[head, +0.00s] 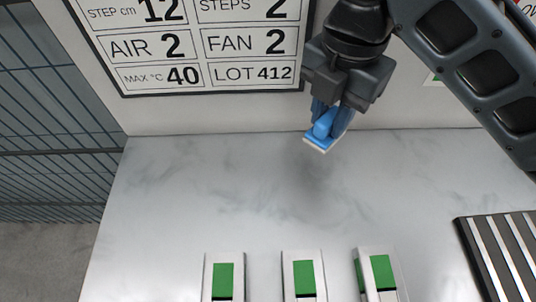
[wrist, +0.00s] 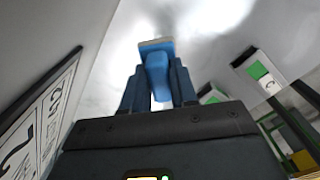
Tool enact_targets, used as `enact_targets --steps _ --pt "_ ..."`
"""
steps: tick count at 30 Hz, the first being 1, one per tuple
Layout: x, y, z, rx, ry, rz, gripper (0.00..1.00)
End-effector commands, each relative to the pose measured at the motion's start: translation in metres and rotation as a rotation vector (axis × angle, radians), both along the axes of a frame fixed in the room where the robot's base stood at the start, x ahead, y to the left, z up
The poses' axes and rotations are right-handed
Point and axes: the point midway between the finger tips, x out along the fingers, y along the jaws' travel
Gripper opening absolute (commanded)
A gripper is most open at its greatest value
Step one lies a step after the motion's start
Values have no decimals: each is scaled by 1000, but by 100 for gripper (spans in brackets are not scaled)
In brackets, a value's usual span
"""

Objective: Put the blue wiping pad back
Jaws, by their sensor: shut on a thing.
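The blue wiping pad (head: 322,138) has a blue grip on top and a pale underside. My gripper (head: 331,118) is shut on its blue grip and holds it near the back of the table, close to the wall. In the wrist view the pad (wrist: 157,62) sits between the two dark blue fingers of my gripper (wrist: 157,88), its pale edge pointing away. A soft dark patch shows on the table below it, and the pad looks raised off the surface. The place where the pad belongs cannot be told from these views.
The marbled table (head: 200,200) is clear in the middle. Several white blocks with green faces (head: 303,275) stand along the front. A dark striped rack (head: 500,255) lies at the right. A sign board (head: 200,45) hangs on the back wall. A wire fence (head: 50,110) is at the left.

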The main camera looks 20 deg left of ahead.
Motion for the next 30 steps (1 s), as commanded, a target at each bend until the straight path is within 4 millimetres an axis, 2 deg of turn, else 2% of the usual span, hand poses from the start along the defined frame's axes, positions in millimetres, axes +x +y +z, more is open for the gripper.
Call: enact_targets --steps 1,6,12,20,27,30 --pt "-6 12 -7 2 5 4 0" --pt "-20 44 -29 1 4 2 0" --pt "-33 74 -49 2 3 -1 0" --pt "-36 84 -60 0 1 -5 0" --pt "-36 83 -91 -1 3 -5 0" --pt "-36 83 -95 1 0 -5 0"
